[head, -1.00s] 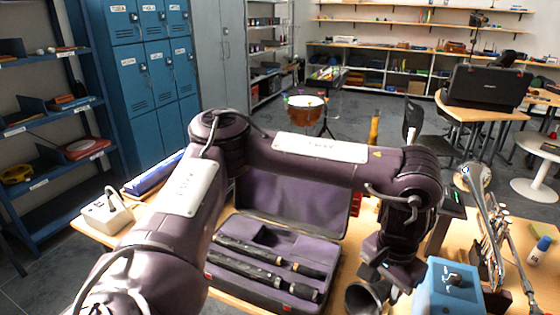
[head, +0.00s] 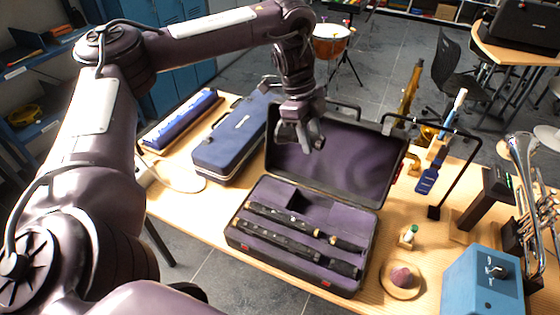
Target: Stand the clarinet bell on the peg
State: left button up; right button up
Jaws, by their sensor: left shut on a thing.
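My left gripper (head: 304,138) hangs in front of the open lid of the clarinet case, high above the table. It is shut on a small greyish piece (head: 316,134), which looks like the clarinet bell; the fingers hide most of it. A short rounded maroon peg (head: 401,277) stands on a round wooden base (head: 405,293) on the table, right of the case and well to the lower right of the gripper. My right gripper is not in view.
The open clarinet case (head: 237,240) holds dark clarinet joints. A closed blue case (head: 232,145) lies behind left. Bare table surrounds the peg base.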

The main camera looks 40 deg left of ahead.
pick_arm(q)
jog(key=shift+a, duration=0.3)
notch_tip(320, 180, down, 20)
jog(key=b, duration=0.1)
jog(key=shift+r, duration=0.25)
jog(key=shift+f, duration=0.1)
jog(key=shift+f+b, duration=0.3)
jog(key=shift+f, duration=0.2)
jog(key=o, duration=1.1)
jog(key=shift+c, duration=0.2)
jog(key=shift+r, duration=0.1)
